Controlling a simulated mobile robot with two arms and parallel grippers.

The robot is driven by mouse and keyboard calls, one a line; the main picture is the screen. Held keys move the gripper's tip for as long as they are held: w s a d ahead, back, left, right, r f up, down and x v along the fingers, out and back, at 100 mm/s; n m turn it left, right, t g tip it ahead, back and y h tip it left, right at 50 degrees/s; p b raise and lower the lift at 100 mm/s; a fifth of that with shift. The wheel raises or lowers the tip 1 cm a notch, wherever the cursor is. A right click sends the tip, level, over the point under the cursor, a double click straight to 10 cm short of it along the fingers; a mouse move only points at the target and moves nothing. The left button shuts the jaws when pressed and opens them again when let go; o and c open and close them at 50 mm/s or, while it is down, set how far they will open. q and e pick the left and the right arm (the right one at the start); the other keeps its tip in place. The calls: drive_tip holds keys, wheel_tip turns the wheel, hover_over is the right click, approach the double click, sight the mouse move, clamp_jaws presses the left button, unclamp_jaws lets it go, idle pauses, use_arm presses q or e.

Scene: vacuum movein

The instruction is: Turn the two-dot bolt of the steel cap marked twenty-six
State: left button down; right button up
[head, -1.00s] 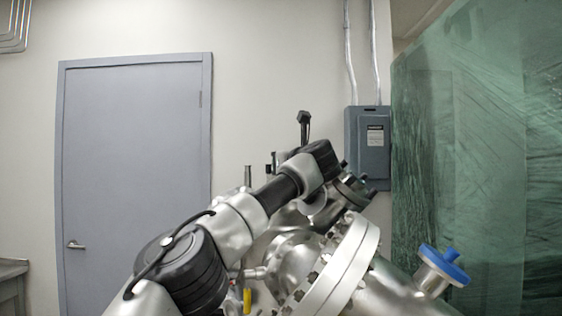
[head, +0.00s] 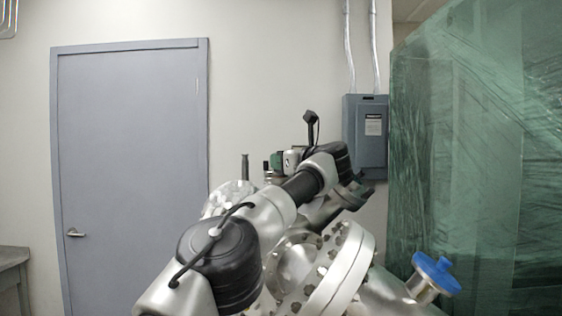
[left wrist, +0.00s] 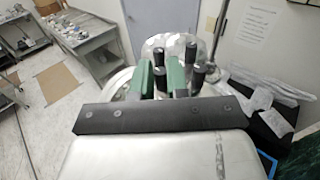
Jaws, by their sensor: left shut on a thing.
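In the left wrist view, my left gripper (left wrist: 160,78) has two green fingers closed around a slim bolt with a black end (left wrist: 160,80). More black-ended bolts (left wrist: 204,76) stand just right of the fingers. A shiny round steel part (left wrist: 178,46) lies beyond them; it may be the cap. I cannot read a number or dots on any part. In the head view, my left arm crosses from lower left, and its wrist hides most of the bolts. A shiny steel part (head: 228,196) shows behind the arm. My right gripper is in neither view.
A large bolted steel flange (head: 345,270) and a blue-knobbed port (head: 436,271) stand right of my arm. A green plastic-wrapped screen (head: 475,150) fills the right. A grey door (head: 130,180) and electrical box (head: 365,137) are behind. Grey carts (left wrist: 88,45) stand at left.

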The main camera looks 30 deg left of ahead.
use_arm(q)
drive_tip(key=c, duration=1.1)
unclamp_jaws()
drive_tip(key=d+r+p, duration=1)
drive_tip(key=d+r, duration=0.1)
drive_tip(key=shift+d, duration=0.4)
drive_tip(key=shift+f, duration=0.1)
